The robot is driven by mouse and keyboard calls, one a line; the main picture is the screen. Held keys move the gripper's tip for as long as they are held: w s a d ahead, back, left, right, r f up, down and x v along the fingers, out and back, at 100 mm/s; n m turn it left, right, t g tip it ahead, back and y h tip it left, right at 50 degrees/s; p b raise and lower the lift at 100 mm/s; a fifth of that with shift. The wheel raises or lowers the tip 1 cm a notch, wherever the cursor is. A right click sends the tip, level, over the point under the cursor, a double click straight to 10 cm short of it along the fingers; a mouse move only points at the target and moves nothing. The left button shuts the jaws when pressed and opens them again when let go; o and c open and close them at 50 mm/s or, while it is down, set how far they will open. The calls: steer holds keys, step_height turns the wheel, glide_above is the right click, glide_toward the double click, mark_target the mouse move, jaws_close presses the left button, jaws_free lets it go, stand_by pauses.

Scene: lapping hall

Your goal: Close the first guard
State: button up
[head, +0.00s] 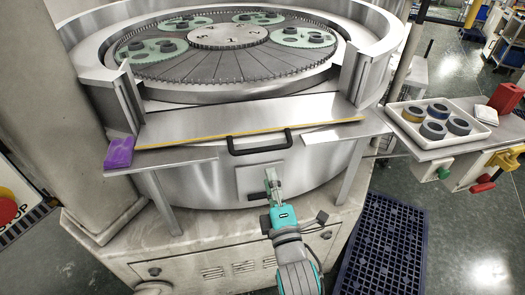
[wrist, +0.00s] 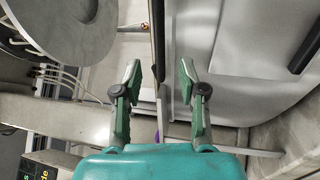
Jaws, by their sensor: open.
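The guard (head: 240,121) is a wide metal panel with a yellow front strip, on the front of the round lapping machine (head: 220,175). It lies lowered between two upright posts, so the plate with green carriers (head: 255,42) is exposed. A black bar handle (head: 260,146) is on the front below the strip. My gripper (head: 271,180) is below the handle, in front of a square plate. In the wrist view my gripper (wrist: 162,75) is open, and a thin panel edge shows between its fingers; I cannot tell its depth. A dark bar (wrist: 307,50) shows at right, possibly the handle.
A purple block (head: 118,152) sits by the left post. A white tray (head: 471,128) with several rings is on the right side table. A blue grid pallet (head: 382,240) lies on the floor at right. A red stop button (head: 8,210) is at far left.

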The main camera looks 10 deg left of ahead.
steer(key=x, duration=0.9)
jaws_close()
